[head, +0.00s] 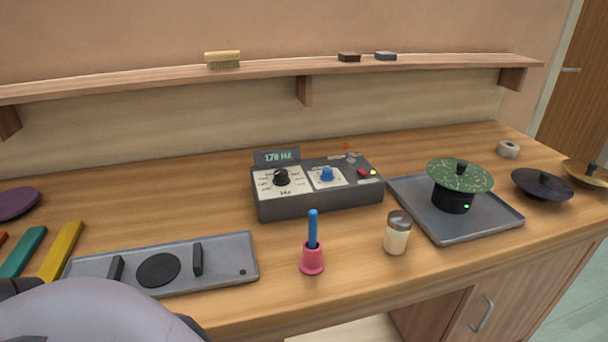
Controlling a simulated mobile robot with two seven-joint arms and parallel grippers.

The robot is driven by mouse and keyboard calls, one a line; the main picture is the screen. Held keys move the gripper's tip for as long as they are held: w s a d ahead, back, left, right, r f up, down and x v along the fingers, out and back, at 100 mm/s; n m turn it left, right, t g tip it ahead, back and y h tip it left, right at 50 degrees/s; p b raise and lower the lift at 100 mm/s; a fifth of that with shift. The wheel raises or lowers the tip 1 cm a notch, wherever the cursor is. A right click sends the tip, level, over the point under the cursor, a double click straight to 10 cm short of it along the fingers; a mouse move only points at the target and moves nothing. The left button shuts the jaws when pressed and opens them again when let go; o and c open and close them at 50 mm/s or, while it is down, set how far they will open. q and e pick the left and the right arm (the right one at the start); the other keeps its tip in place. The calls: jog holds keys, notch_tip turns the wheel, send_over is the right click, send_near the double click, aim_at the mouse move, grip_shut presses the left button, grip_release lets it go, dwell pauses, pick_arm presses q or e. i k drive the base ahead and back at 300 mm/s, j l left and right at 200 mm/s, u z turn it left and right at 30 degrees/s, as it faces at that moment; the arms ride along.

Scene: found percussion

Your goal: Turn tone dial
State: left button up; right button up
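A dark grey control box (318,201) stands at the middle of the table, with a small display (277,156) that seems to read about 170 Hz. A black dial (281,177) sits on its left white scale panel, with "Hz" printed below. A smaller blue dial (327,174) sits on the right panel. Nothing touches either dial. A red switch (363,172) and a small lit lamp are at the box's right. A rounded grey part of my own arm shows at the bottom left. Neither gripper's fingers are in view.
In front of the box stand a pink bell with blue handle (312,257) and a shaker jar (397,235). A grey tray (220,271) lies left. A right tray (432,231) bears a black driver with a green speckled plate (459,175). A shelf (270,70) runs behind.

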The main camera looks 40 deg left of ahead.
aim_at(281, 177)
jog(key=u, duration=1.2)
